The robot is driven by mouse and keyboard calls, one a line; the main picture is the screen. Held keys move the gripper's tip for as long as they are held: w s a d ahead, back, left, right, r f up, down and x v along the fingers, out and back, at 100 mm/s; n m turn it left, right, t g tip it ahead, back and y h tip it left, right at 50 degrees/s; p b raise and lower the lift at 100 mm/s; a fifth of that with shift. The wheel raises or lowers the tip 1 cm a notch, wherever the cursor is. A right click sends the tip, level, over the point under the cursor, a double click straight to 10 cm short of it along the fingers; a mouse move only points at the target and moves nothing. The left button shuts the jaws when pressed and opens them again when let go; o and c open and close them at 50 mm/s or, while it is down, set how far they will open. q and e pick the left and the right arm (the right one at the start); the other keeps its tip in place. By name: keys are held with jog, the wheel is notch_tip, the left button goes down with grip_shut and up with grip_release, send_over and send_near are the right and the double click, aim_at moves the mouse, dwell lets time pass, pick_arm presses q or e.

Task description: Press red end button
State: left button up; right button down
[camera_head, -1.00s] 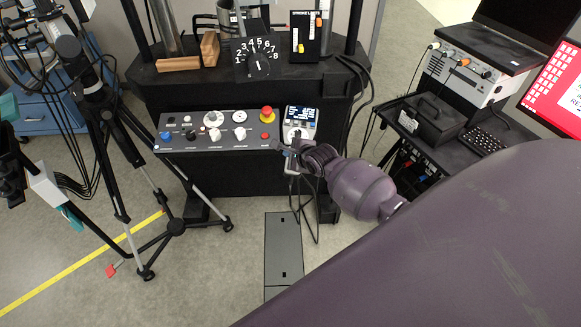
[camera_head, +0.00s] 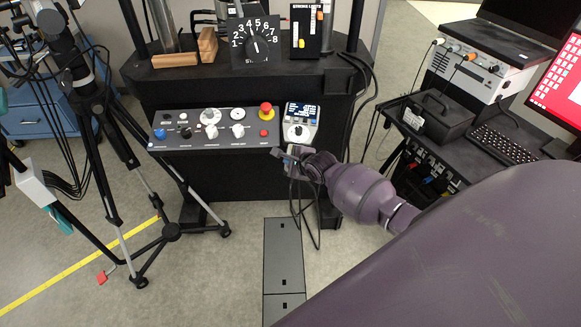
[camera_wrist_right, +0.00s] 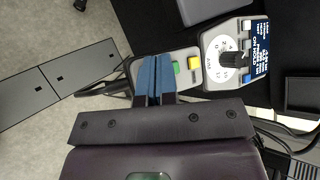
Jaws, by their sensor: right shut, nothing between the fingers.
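My right gripper (camera_head: 286,160) is just below the controller with a screen (camera_head: 300,122) in the head view. In the right wrist view its blue fingers (camera_wrist_right: 154,75) are shut together with nothing between them. They lie over the left part of a small grey button box (camera_wrist_right: 137,68). A green button (camera_wrist_right: 175,67) and a yellow button (camera_wrist_right: 193,62) show to their right. No red button shows on this box; the fingers hide part of it. In the head view a small red button (camera_head: 263,132) sits on the wide panel. My left gripper is not in view.
A red mushroom knob (camera_head: 266,108) stands on the wide control panel (camera_head: 215,143). The controller's dial (camera_wrist_right: 226,60) is right of the box in the wrist view. A tripod (camera_head: 100,150) stands left. A side cart (camera_head: 455,150) stands right. Cables hang below the controller.

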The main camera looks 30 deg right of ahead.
dwell(0.8)
dwell(0.9)
jog(key=shift+f, duration=0.15)
jog(key=shift+w+f, duration=0.1)
jog(key=shift+f, duration=0.1)
jog(key=shift+d, duration=0.1)
dwell(0.4)
